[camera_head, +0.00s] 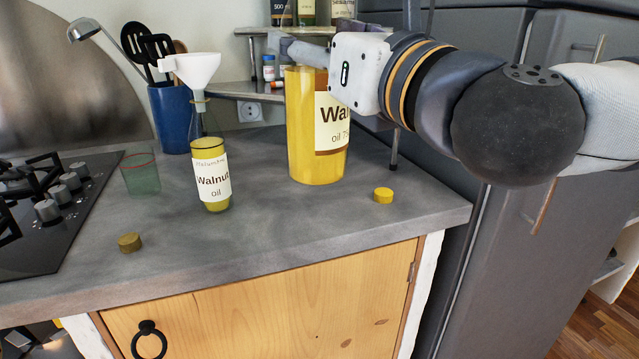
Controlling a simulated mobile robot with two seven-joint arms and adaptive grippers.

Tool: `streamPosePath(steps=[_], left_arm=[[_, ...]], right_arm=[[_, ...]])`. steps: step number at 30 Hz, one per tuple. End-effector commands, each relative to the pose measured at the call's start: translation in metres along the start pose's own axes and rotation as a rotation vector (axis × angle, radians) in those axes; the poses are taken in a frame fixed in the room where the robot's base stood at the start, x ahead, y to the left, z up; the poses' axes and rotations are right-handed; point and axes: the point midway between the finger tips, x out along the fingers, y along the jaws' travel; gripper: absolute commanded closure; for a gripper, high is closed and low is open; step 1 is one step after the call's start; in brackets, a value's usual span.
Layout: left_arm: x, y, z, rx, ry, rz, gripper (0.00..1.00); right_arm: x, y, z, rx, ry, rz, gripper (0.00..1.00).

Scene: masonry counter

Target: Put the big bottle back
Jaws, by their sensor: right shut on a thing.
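The big bottle (302,140), a wide yellow one with a white walnut oil label, is upright at the back right of the counter. Its base is at the counter top; I cannot tell whether it touches. My right gripper (290,50) comes in from the right and is shut on the big bottle at its top, which the gripper hides. My left gripper is not in view.
A shelf (235,90) with small jars stands behind; more bottles stand on its upper level (250,30). Yellow caps lie on the counter right (383,195) and left (130,242). A green glass (141,178), a blue utensil pot (172,115) and the hob (60,225) are left.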

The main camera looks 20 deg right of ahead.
Motion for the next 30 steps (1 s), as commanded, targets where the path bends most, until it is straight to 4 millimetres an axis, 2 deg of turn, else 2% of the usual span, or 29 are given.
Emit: streamPosePath(steps=[2, 10, 13, 20, 24, 27, 30], left_arm=[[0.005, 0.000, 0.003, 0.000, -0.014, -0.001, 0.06], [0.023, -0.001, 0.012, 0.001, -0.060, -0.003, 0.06], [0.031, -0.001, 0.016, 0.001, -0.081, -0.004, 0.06], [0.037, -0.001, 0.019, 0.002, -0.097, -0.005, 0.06], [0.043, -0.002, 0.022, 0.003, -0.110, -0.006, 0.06], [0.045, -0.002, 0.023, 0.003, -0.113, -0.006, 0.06], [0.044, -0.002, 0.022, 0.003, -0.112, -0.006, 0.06]], right_arm=[[0.009, -0.009, -0.010, 0.002, 0.004, -0.012, 0.97], [0.073, -0.048, -0.059, -0.001, 0.009, -0.012, 0.97], [0.084, -0.056, -0.087, 0.000, 0.010, -0.008, 0.97], [0.100, -0.067, -0.113, -0.001, 0.002, -0.008, 0.97], [0.100, -0.069, -0.140, -0.001, 0.006, -0.006, 0.97], [0.098, -0.069, -0.147, -0.002, 0.001, -0.006, 0.97], [0.098, -0.069, -0.145, -0.003, -0.003, -0.006, 0.97]])
